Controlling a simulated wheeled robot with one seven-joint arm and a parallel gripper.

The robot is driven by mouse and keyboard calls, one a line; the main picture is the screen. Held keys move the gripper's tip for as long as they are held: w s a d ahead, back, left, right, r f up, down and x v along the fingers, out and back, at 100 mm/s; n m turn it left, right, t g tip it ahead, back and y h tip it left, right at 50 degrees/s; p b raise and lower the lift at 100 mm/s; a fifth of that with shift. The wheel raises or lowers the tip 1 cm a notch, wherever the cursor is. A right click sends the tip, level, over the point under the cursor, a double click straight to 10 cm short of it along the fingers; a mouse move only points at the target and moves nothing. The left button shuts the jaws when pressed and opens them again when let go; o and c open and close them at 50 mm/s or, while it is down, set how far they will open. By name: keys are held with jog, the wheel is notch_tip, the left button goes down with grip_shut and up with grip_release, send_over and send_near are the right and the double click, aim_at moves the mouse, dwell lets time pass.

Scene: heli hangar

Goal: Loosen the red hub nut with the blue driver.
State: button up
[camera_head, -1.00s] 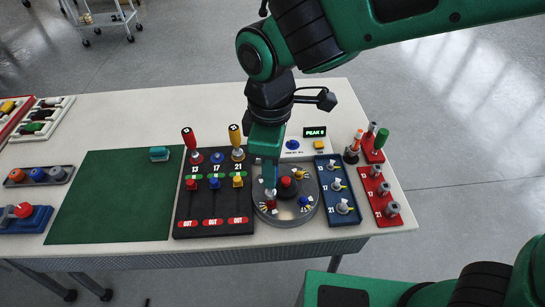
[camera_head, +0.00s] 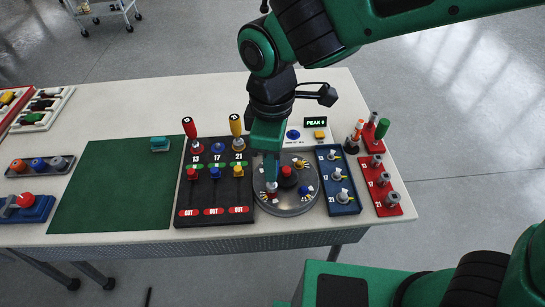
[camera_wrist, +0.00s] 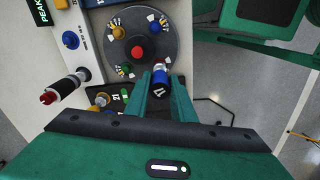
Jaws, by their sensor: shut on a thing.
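My gripper (camera_wrist: 162,100) is shut on the blue driver (camera_wrist: 160,82), which carries a 17 label. In the head view my gripper (camera_head: 271,165) points down over the left front of the round grey hub plate (camera_head: 287,208). The driver's lower end is by the plate there, and whether it touches a nut is hidden. A red round piece (camera_head: 287,171) stands at the plate's centre and also shows in the wrist view (camera_wrist: 137,52). Around it sit an orange nut (camera_wrist: 118,32) and a blue nut (camera_wrist: 163,22). No other red nut can be made out clearly.
A blue tray (camera_head: 337,180) and red racks (camera_head: 381,185) are to the right. A green mat (camera_head: 110,195) is mostly bare. A PEAK display (camera_head: 315,122) stands behind.

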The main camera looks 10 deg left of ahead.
jog(key=shift+f, duration=1.05)
dwell(0.8)
